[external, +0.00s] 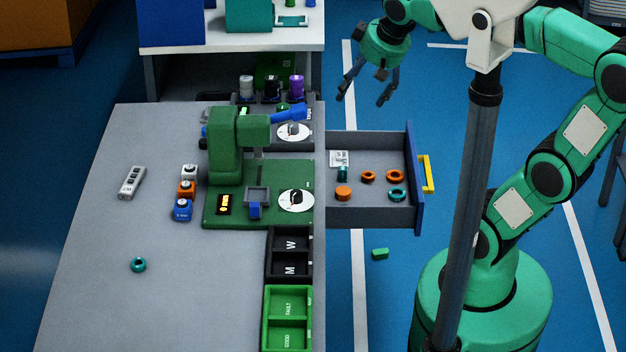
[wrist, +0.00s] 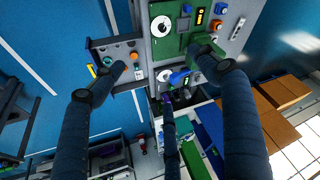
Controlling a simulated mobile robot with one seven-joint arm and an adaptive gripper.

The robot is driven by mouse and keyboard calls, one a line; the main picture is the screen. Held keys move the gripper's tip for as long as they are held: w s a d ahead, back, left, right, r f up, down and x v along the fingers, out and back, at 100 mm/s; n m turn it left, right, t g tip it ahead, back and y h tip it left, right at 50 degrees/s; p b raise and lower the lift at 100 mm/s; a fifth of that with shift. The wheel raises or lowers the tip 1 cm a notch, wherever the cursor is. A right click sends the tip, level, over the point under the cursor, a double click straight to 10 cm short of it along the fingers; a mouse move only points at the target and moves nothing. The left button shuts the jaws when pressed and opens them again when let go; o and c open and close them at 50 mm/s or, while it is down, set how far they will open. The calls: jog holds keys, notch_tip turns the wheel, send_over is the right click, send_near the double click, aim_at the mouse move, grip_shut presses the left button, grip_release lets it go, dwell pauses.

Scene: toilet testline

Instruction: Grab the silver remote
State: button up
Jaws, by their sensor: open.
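The silver remote (external: 131,182) lies on the left part of the grey table in the external view. It has a light grey body with dark marks on its top. A small pale shape near the top right of the wrist view (wrist: 237,28) looks like the same remote. My gripper (external: 362,100) hangs in the air at the upper middle of the external view, to the right of the table and well apart from the remote. Its dark fingers are spread and empty, as the wrist view (wrist: 160,60) also shows.
A green press-like fixture (external: 225,145) and several small coloured blocks (external: 187,189) stand between my gripper and the remote. An open drawer (external: 372,218) with orange and teal rings juts out right. Black and green trays (external: 288,345) line the table's right edge. The table's front left is mostly clear.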

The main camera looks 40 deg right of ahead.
aim_at(135, 182)
jog(key=w+a+r+m+g+p, duration=0.1)
jog(key=w+a+r+p, duration=0.15)
jog(key=w, duration=0.75)
jog(key=w+a+r+m+p, duration=0.1)
jog(key=w+a+r+m, duration=0.15)
jog(key=w, duration=0.85)
jog(key=w+a+f+m+g+p, duration=0.15)
jog(key=w+a, duration=0.25)
jog(key=w, duration=0.5)
jog(key=w+a+f+p, duration=0.2)
jog(key=w+a, duration=0.1)
jog(key=w, duration=0.5)
jog(key=w+a+f+m+p, duration=0.1)
jog(key=w+a+f+p, duration=0.1)
jog(key=w+a+f, duration=0.4)
jog(key=w+a+f+m+p, duration=0.15)
jog(key=w+a+f, duration=0.25)
jog(key=w+f, duration=0.4)
jog(key=w+a+f+m+g+p, duration=0.1)
jog(key=w+a+f, duration=0.2)
jog(key=f, duration=0.5)
jog(key=w+a+f+m+h+p, duration=0.1)
jog(key=w+a+f+p, duration=0.1)
jog(key=a+f, duration=0.3)
notch_tip(135, 182, down, 4)
jog(key=shift+w+a+r+g+p, duration=0.25)
jog(key=shift+w+a+g+p, duration=0.1)
jog(key=shift+w, duration=0.3)
